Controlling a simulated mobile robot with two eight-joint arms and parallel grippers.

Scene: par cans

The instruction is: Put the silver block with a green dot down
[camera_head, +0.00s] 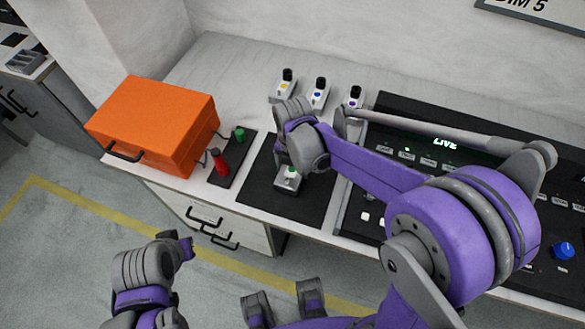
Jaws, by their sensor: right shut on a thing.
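The silver block with a green dot (286,185) is below my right gripper (290,166), over the black mat (257,172). My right gripper is shut on its upper part, and the gripper and wrist hide some of it. I cannot tell whether its underside touches the mat. My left gripper (184,246) is at the lower left, in front of the counter and away from the block. Its fingers do not show clearly enough to tell open from shut.
Silver blocks with yellow (283,91), blue (318,98) and purple (353,103) dots stand behind the mat. An orange case (155,120) is at left, beside a small black panel with red (220,162) and green knobs. A control console (400,170) borders the mat's right side.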

